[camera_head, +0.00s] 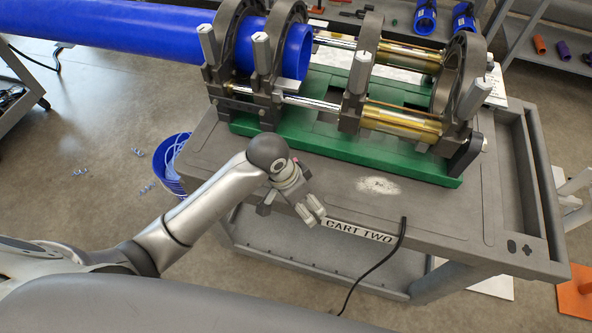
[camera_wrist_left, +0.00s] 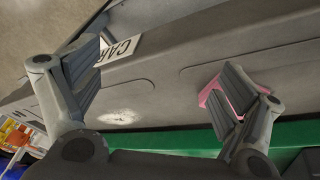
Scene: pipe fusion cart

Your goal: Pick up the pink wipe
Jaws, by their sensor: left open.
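The pink wipe (camera_wrist_left: 206,93) shows in the left wrist view, on the grey cart top near the green base. One finger of my left gripper covers much of it, so only pink edges show around that finger. I cannot tell whether the finger touches it. My right gripper is not in view.
The cart (camera_head: 455,215) carries a green-based fusion machine (camera_head: 345,148) clamping a long blue pipe (camera_head: 150,26). White powder (camera_head: 378,186) lies on the cart top. A black cable (camera_head: 375,265) hangs over the near edge. A blue bucket (camera_head: 168,165) stands on the floor to the left.

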